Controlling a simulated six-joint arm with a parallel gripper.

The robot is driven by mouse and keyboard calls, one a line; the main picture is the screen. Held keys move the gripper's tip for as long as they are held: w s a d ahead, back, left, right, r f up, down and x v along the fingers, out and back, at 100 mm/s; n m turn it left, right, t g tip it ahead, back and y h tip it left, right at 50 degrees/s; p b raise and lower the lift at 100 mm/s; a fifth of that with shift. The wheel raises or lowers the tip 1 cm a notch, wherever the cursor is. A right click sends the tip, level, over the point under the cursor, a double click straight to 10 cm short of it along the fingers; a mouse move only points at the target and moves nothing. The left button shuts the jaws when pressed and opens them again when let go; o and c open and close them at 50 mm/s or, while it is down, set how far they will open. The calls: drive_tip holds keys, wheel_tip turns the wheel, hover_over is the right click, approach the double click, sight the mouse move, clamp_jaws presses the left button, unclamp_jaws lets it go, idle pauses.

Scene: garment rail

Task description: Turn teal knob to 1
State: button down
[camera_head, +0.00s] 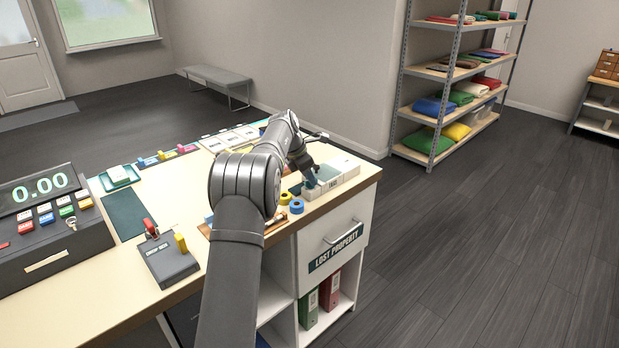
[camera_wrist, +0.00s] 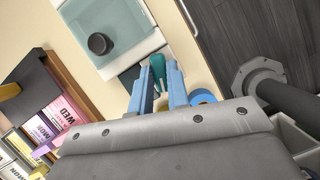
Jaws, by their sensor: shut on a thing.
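The teal knob (camera_wrist: 159,68) shows in the wrist view as a narrow upright piece between the two blue fingers of my gripper (camera_wrist: 157,75). The fingers are shut on it from both sides. Its lower part is hidden between the fingers, and I cannot read a pointer or number on it. In the head view my gripper (camera_head: 311,181) is low over a white box (camera_head: 346,180) at the right end of the counter. The knob cannot be made out clearly there.
Blue tape (camera_head: 297,206) and yellow tape (camera_head: 285,198) stand close by my gripper. In the wrist view a pale teal panel (camera_wrist: 122,22) carries a black round knob (camera_wrist: 99,44). The counter's right edge is near.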

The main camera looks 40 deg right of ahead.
drive_tip(key=m+g+y, duration=0.1)
drive_tip(key=m, duration=0.3)
drive_tip(key=shift+w, duration=0.15)
drive_tip(key=shift+d+m+g+y, duration=0.1)
drive_tip(key=shift+m+g+y, duration=0.3)
drive_tip(key=shift+m, duration=1)
drive_tip(key=c, duration=1.4)
unclamp_jaws()
